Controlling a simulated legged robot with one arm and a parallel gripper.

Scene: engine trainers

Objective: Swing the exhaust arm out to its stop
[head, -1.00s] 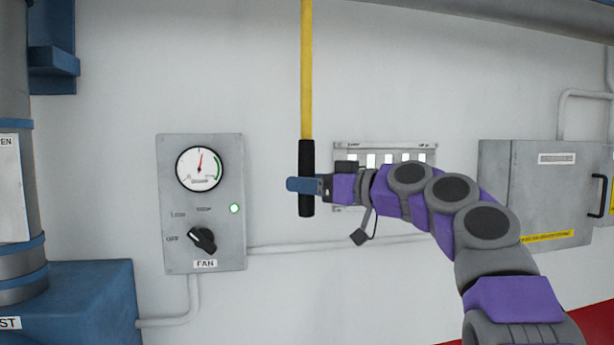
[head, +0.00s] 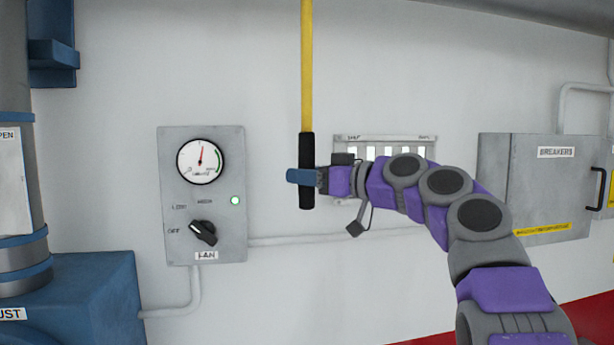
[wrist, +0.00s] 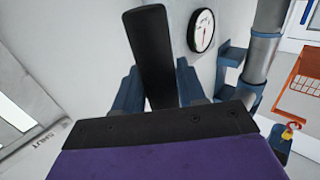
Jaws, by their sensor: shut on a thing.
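A yellow pole (head: 307,70) hangs down from above the top of the head view and ends in a black grip (head: 306,150). My gripper (head: 304,177) is shut around the lower part of this black grip, with the grip's bottom end showing just below the blue fingers. In the wrist view the black grip (wrist: 150,50) stands between the two blue fingers. The upper end of the pole and whatever it is fixed to are out of view.
A grey fan panel (head: 203,195) with gauge, green light and dial is on the wall left of the grip. A slotted panel (head: 425,150) lies partly behind my arm. A breaker box (head: 535,185) is at right. Blue ducting (head: 90,290) stands at left.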

